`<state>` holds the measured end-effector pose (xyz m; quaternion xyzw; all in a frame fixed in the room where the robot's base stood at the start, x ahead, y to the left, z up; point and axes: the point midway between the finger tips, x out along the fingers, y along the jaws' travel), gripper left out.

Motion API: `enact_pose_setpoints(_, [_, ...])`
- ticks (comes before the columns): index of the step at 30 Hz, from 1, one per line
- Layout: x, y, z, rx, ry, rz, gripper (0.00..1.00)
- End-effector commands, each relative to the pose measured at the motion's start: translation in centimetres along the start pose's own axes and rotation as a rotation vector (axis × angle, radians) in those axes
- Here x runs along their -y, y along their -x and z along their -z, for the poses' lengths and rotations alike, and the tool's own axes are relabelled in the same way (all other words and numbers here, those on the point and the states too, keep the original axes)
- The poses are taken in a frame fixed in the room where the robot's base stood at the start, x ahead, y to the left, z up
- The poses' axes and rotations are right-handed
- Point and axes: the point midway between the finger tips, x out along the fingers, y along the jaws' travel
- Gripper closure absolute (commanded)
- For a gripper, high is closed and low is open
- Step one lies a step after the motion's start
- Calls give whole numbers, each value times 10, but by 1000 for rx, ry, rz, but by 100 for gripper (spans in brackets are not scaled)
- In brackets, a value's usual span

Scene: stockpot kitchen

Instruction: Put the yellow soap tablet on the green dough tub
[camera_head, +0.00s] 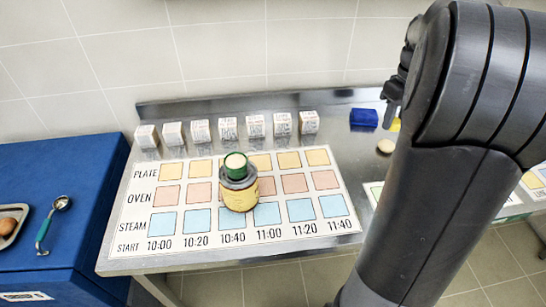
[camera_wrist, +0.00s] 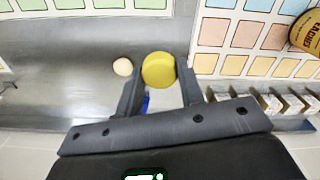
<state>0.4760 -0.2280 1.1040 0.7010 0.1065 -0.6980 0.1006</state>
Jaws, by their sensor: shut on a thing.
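The yellow soap tablet (camera_wrist: 158,70) is a round yellow disc between the two fingers of my gripper (camera_wrist: 160,78) in the wrist view. My gripper is shut on it, with one finger at each side. In the head view a small yellow patch (camera_head: 395,125) shows beside my arm, which hides the rest. I cannot tell whether the tablet touches the counter. The green dough tub (camera_head: 236,160), with a pale top, stands upright on a yellow can with a dark collar (camera_head: 239,190), left of my arm.
The can stands on a printed chart (camera_head: 170,225) of coloured squares. Several small white boxes (camera_head: 228,128) line the back. A blue block (camera_head: 364,118) and a pale round thing (camera_head: 386,146) are near my gripper. A blue cabinet (camera_head: 80,190) with a spoon (camera_head: 52,220) is at left.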

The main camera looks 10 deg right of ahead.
Motion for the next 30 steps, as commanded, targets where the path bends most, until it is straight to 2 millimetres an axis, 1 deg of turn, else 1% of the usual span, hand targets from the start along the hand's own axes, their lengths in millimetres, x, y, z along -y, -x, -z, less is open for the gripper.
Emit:
enact_pose_setpoints(1, [19,5,11,-2,53,0,87])
enact_pose_setpoints(5, [62,16,30,-1,172,1,87])
enact_pose_setpoints(6, [76,19,34,-1,209,0,87])
enact_pose_setpoints(8, [96,24,41,0,264,0,87])
enact_pose_setpoints(9, [110,27,44,0,300,0,87])
enact_pose_setpoints(13, [153,36,52,1,418,0,87])
enact_pose_setpoints(18, [208,48,56,3,573,-2,87])
enact_pose_setpoints(21, [236,54,54,5,653,-2,87])
enact_pose_setpoints(24, [258,59,52,5,718,-4,87])
enact_pose_setpoints(27, [273,62,49,6,765,-5,87])
enact_pose_setpoints(30, [282,64,47,7,793,-5,87])
